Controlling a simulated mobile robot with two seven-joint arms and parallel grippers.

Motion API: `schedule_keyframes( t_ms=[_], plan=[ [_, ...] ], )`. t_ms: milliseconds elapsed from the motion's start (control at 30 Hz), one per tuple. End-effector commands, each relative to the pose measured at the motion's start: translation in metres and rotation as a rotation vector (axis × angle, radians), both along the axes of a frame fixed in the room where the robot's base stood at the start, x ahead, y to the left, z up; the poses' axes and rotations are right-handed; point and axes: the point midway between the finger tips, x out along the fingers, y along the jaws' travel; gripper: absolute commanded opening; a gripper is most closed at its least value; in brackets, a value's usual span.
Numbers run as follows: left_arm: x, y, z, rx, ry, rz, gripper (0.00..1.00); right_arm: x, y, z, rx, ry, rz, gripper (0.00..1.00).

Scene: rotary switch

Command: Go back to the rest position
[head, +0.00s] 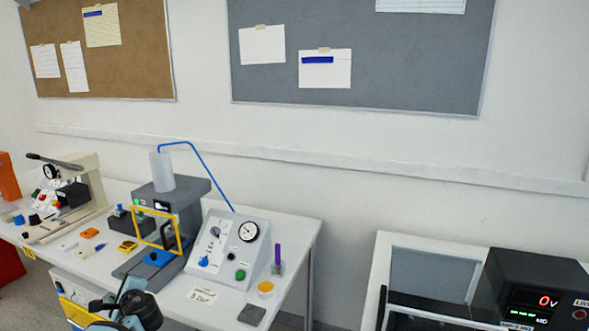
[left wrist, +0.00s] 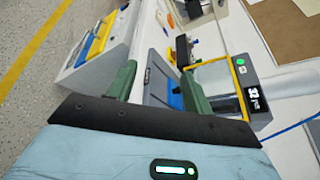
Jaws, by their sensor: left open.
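The rotary switch is likely the blue knob (head: 203,262) on the sloped grey control box (head: 222,230), which also has a dial gauge (head: 249,231) and a green button (head: 240,274). My left gripper (head: 116,297) is at the lower left of the head view, in front of the table and apart from the control box. In the left wrist view my left gripper (left wrist: 160,84) shows two green fingers spread apart. The gap between them is empty, with the press station behind it. My right gripper is not in view.
A press station (head: 175,205) with a yellow-framed guard stands left of the control box. Small parts and another machine (head: 85,190) are further left on the white table (head: 308,240). A bench with a power supply (head: 535,290) is at right, with a gap between.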

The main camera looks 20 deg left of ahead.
Motion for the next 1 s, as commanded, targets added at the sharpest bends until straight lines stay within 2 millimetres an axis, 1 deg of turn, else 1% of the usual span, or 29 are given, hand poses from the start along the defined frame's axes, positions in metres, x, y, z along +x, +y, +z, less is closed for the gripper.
schedule_keyframes(
  t_ms=[33, 67, 100, 167, 200, 267, 300, 367, 400, 467, 500, 567, 600, 700, 800, 1000],
  plan=[
    [-0.009, -0.012, -0.024, -0.049, -0.009, -0.042, 0.51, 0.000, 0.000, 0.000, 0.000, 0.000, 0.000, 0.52],
    [-0.014, -0.020, -0.036, -0.084, -0.022, -0.067, 0.51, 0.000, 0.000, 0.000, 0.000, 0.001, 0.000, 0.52],
    [-0.022, -0.031, -0.053, -0.134, -0.039, -0.098, 0.51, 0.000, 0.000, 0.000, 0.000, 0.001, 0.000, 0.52],
    [-0.035, -0.050, -0.078, -0.218, -0.065, -0.143, 0.51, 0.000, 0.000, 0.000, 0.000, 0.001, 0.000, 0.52],
    [-0.045, -0.062, -0.094, -0.278, -0.082, -0.171, 0.51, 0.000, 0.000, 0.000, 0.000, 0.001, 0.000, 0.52],
    [-0.061, -0.083, -0.115, -0.369, -0.109, -0.208, 0.51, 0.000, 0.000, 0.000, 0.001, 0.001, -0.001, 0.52],
    [-0.073, -0.096, -0.129, -0.434, -0.124, -0.228, 0.51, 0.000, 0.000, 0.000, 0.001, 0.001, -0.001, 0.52],
    [-0.092, -0.118, -0.147, -0.535, -0.148, -0.252, 0.51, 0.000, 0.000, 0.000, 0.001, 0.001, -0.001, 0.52],
    [-0.106, -0.132, -0.158, -0.604, -0.163, -0.264, 0.51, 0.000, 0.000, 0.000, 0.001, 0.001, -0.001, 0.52],
    [-0.128, -0.154, -0.172, -0.710, -0.185, -0.275, 0.51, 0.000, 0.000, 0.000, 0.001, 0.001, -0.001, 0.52],
    [-0.143, -0.169, -0.180, -0.782, -0.201, -0.277, 0.51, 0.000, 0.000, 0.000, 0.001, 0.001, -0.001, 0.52],
    [-0.166, -0.191, -0.189, -0.891, -0.223, -0.277, 0.51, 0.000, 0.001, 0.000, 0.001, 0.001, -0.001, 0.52],
    [-0.181, -0.205, -0.194, -0.962, -0.238, -0.272, 0.51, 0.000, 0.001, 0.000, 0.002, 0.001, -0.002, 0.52],
    [-0.215, -0.235, -0.199, -1.117, -0.269, -0.248, 0.51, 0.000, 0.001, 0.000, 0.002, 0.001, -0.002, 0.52],
    [-0.242, -0.259, -0.199, -1.245, -0.296, -0.217, 0.51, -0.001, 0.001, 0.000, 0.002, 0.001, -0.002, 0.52],
    [-0.287, -0.296, -0.193, -1.453, -0.339, -0.143, 0.51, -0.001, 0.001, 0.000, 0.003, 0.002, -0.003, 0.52]
  ],
)
